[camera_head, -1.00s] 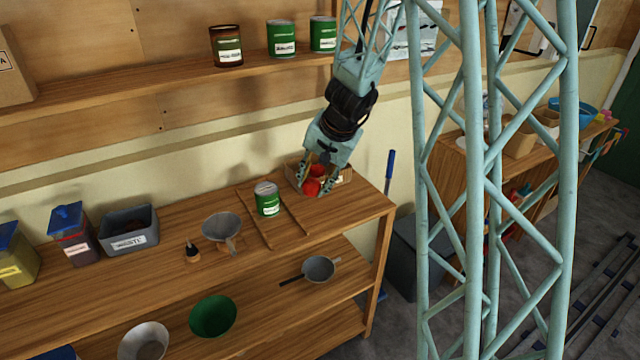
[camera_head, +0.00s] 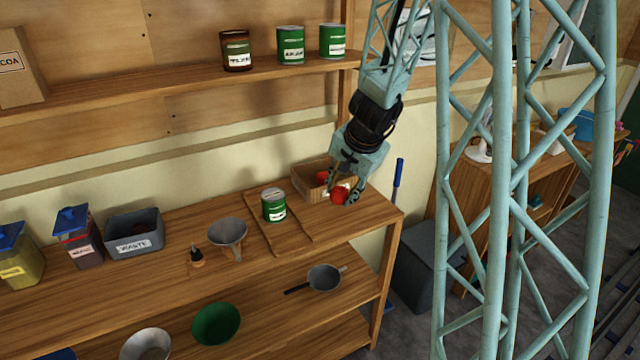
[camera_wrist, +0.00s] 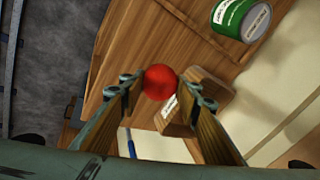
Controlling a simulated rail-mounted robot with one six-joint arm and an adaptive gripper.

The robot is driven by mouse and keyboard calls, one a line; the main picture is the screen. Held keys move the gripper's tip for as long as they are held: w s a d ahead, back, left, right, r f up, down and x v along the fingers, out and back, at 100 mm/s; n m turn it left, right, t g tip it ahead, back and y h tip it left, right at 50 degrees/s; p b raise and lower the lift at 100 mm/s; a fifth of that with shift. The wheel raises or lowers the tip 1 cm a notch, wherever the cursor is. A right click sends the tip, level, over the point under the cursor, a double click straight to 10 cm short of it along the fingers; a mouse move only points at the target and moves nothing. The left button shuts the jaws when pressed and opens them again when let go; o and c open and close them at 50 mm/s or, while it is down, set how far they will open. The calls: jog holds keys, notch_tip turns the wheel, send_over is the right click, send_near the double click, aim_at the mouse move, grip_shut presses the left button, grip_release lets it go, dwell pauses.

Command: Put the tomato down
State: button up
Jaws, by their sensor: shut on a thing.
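The wrist view shows the tomato (camera_wrist: 160,82) at the fingertips, over the brown wooden worktop (camera_wrist: 140,45). I cannot tell whether it touches the worktop. Another red tomato (camera_head: 322,176) is inside the box. The box also shows at the right finger in the wrist view (camera_wrist: 205,87).
A green can (camera_head: 273,207) stands on a ridged wooden board (camera_head: 290,236) left of the box. A funnel (camera_head: 228,232) and a waste bin (camera_head: 134,236) stand farther left. The worktop's right end (camera_head: 385,216) is clear. A blue handle (camera_head: 398,172) rises beyond it.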

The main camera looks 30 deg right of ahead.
jog(key=shift+w+d+f+p, duration=0.1)
jog(key=shift+w+f+p, duration=0.45)
jog(key=shift+w+p, duration=1.8)
jog(key=shift+w+d+f+p, duration=0.1)
jog(key=shift+w+f+p, duration=0.4)
jog(key=shift+w, duration=3.65)
jog(key=shift+w+f+p, duration=0.55)
jog(key=shift+w+p, duration=0.8)
jog(key=shift+w, duration=1.9)
jog(key=shift+f, duration=0.1)
jog(key=shift+f+b, duration=1)
jog(key=shift+f, duration=0.5)
jog(key=shift+w+f, duration=0.2)
jog(key=shift+f, duration=0.1)
jog(key=shift+f, duration=0.2)
jog(key=o, duration=0.4)
jog(key=shift+r, duration=0.15)
